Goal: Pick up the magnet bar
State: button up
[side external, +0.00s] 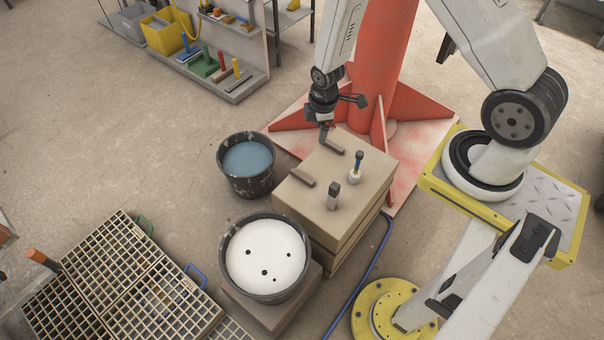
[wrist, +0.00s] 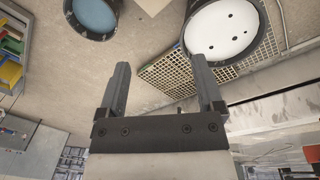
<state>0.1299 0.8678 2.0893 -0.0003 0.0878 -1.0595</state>
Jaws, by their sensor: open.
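My gripper (side external: 323,132) hangs over the back left edge of a tan block-shaped stand (side external: 314,214). In the wrist view its two fingers (wrist: 160,66) are spread apart with nothing between them. I cannot tell for certain which is the magnet bar. None of these small things shows clearly in the wrist view.
A bucket of blue liquid (side external: 247,160) stands left of the stand. A bucket of white liquid with dark spots (side external: 265,258) stands in front. Metal grates (side external: 125,270) lie at lower left. A shelf with coloured tools (side external: 215,75) is behind. Open floor lies at left.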

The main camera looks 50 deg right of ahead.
notch_tip(320, 180, down, 11)
jog(key=s+d+n, duration=0.2)
jog(key=n, duration=0.2)
jog(key=n+g, duration=0.1)
jog(key=n, duration=0.3)
send_over(335, 185)
notch_tip(335, 185, down, 9)
jog(key=shift+a+r, duration=0.1)
jog(key=shift+f, duration=1.35)
jog(key=shift+f, duration=0.1)
jog(key=shift+f, duration=2.45)
grip_shut()
